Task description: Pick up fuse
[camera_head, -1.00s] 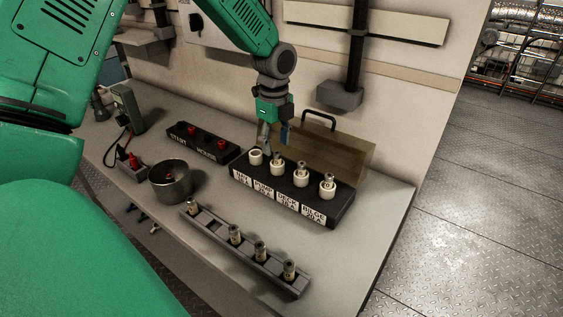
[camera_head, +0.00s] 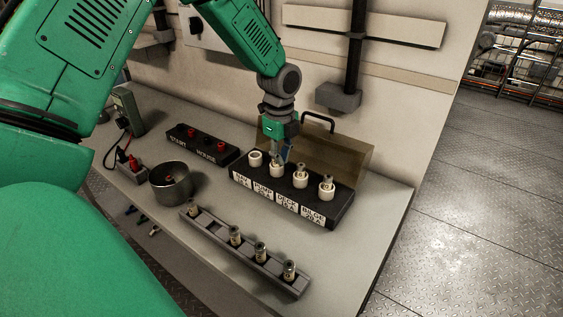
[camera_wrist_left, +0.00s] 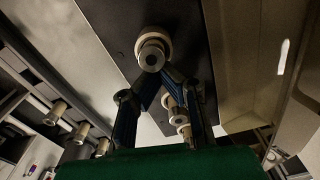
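A black fuse block (camera_head: 334,213) stands on the bench with a row of white round holders. The leftmost holder (camera_head: 255,158) shows no fuse. The second (camera_head: 276,171), third (camera_head: 301,178) and fourth (camera_head: 327,191) holders each have a metal-capped fuse standing up. My left gripper (camera_head: 280,153) points down at the second holder's fuse. My right gripper is out of view.
A grey rack (camera_head: 213,226) with several fuses lies in front of the block. A metal cup (camera_head: 170,187) and a switch box (camera_head: 185,141) are to the left. An open brown lid with a handle (camera_head: 345,158) rises behind the block.

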